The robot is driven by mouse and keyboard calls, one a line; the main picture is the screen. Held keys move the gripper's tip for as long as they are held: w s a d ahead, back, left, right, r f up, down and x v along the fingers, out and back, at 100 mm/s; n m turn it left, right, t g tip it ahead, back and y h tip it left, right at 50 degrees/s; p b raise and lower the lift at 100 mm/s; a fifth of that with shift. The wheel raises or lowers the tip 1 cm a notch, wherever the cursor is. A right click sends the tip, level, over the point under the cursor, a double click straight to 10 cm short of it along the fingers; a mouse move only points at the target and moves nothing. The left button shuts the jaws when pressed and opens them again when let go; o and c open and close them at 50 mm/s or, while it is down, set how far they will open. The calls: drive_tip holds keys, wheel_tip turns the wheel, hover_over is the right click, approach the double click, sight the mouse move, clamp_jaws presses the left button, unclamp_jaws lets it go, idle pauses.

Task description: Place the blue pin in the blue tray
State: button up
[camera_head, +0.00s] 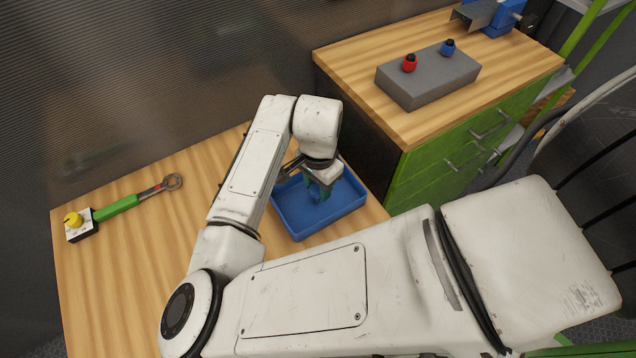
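The blue pin (448,48) stands upright in the top of a grey block, at the block's right end, beside a red pin. The blue tray (345,218) sits on the wooden bench, with a low rim around it. My gripper (319,194) points down over the tray, far from the blue pin. Its dark teal fingers are small and partly shaded. I cannot tell whether they are apart, or whether their tips touch the tray floor.
The grey block (430,78) with the red pin (410,63) rests on a green-fronted cabinet (440,165) at the right. A blue vise (497,18) stands behind it. A green-handled wrench (118,207) and a yellow-knobbed box (74,222) lie at the bench's left.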

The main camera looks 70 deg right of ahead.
sight(318, 187)
drive_tip(key=o, duration=0.5)
drive_tip(key=shift+c, duration=0.2)
wheel_tip(318, 187, up, 12)
drive_tip(key=p, duration=0.1)
drive_tip(key=shift+r, duration=0.15)
drive_tip(key=shift+s+d, duration=0.1)
drive_tip(key=shift+d, duration=0.05)
